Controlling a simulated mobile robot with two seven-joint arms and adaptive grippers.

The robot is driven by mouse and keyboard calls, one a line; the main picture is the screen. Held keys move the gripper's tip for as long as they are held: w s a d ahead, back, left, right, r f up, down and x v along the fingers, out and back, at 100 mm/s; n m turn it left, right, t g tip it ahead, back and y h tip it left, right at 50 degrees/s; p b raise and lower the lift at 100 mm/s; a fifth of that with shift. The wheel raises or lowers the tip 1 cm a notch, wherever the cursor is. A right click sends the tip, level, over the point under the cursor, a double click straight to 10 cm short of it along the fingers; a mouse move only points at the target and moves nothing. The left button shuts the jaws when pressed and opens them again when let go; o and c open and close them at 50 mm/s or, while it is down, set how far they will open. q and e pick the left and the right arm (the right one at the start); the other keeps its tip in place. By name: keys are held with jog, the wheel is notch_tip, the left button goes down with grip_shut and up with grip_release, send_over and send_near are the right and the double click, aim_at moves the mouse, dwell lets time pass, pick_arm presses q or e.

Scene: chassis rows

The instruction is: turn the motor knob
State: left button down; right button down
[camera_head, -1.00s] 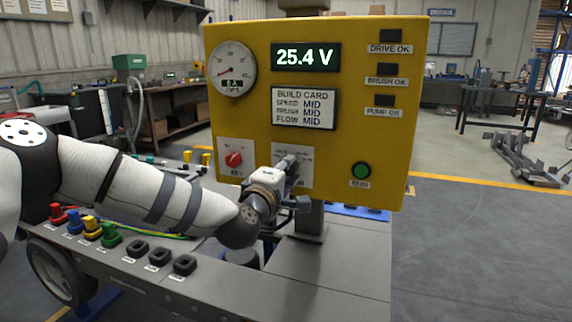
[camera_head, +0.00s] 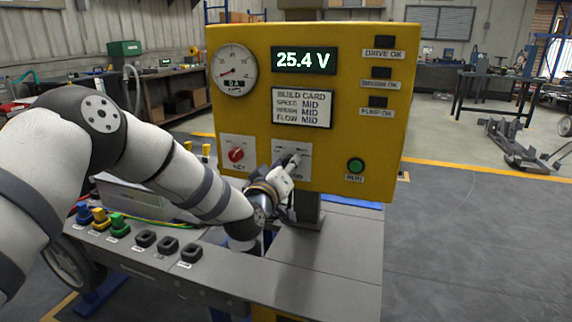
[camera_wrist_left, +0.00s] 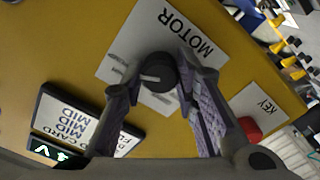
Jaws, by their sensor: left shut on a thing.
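The yellow control panel (camera_head: 340,60) stands upright on the grey bench. The motor knob (camera_wrist_left: 158,72) is a round black knob with a pale pointer line, on a white plate (camera_wrist_left: 192,25) marked MOTOR. My left gripper (camera_wrist_left: 158,78) has its two fingers on either side of the knob and is shut on it. In the head view my left gripper (camera_head: 293,163) reaches the panel's lower middle and hides the knob. The pointer line lies roughly sideways in the wrist view. My right gripper is not in view.
The red key knob (camera_head: 236,154) is left of the motor plate, and the green run button (camera_head: 355,165) is to its right. A display (camera_head: 304,60) reads 25.4 V. Colored plugs (camera_head: 101,217) and black blocks (camera_head: 167,245) line the bench's front edge.

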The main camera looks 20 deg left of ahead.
pick_arm(q)
jog(key=shift+r+m, duration=0.1)
jog(key=shift+m, duration=0.5)
jog(key=c, duration=1.2)
grip_release()
jog(key=shift+c, duration=0.2)
jog(key=s, duration=1.2)
jog(key=shift+a, duration=0.25)
